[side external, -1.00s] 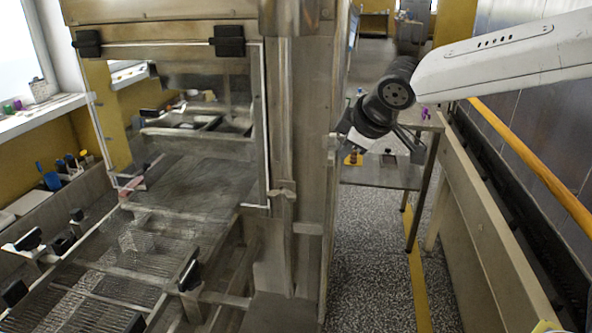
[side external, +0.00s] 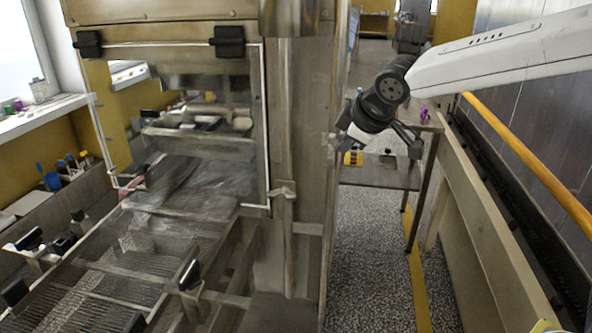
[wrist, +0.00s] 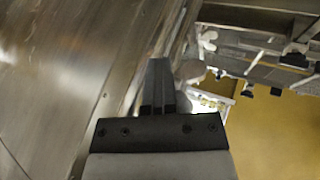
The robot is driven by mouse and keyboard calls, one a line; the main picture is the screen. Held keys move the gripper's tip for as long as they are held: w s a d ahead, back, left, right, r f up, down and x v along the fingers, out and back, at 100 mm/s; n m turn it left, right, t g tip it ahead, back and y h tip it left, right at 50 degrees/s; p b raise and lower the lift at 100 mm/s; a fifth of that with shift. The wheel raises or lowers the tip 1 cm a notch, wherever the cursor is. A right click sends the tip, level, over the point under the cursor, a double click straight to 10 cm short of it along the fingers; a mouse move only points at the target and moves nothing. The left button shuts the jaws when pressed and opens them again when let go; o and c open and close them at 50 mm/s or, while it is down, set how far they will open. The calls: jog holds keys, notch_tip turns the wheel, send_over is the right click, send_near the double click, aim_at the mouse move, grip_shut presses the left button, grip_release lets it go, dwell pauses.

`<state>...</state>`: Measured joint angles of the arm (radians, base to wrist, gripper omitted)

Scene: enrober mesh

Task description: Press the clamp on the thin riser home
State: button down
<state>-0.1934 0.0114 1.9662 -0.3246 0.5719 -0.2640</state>
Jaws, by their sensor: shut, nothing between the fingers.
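My gripper (wrist: 158,85) is shut and empty, its two dark fingers together in the wrist view. A small metal clamp-like fitting (side external: 283,191) sits on a thin upright bar (side external: 285,235) on the housing's front. I cannot tell whether this is the task's clamp or whether it is fully seated. In the wrist view a pale rounded piece (wrist: 190,70) shows just right of the fingertips; contact cannot be told.
The steel housing (side external: 305,130) stands left of my gripper. The wire mesh belt (side external: 150,250) lies at lower left, with black knobs (side external: 190,275) on its frame. A metal table (side external: 385,175) stands behind my gripper. A long rail (side external: 520,140) bounds the right; speckled floor lies between.

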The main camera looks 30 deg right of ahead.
jog(key=shift+w+d+r, duration=0.1)
jog(key=shift+w+d, duration=0.1)
jog(key=shift+d, duration=0.05)
jog(key=s+a+r, duration=0.4)
jog(key=s+r, duration=0.3)
jog(key=s, duration=0.2)
jog(key=shift+r, duration=0.4)
jog(key=shift+s, duration=0.1)
jog(key=s+d+f+m+g, duration=0.1)
jog(key=s+d+f+m, duration=0.1)
jog(key=f, duration=0.7)
jog(key=s+d+f+m+g, duration=0.2)
jog(key=s+d+f+m, duration=0.1)
jog(key=f, duration=0.6)
jog(key=s+d+f+m+g, duration=0.1)
jog(key=s+d+f+m, duration=0.1)
jog(key=f, duration=0.7)
jog(key=shift+s+d+f+m+g+y, duration=0.15)
jog(key=shift+s+d+m+g+y, duration=0.25)
jog(key=shift+s+d, duration=0.6)
jog(key=shift+w+d, duration=0.25)
jog(key=shift+w, duration=0.05)
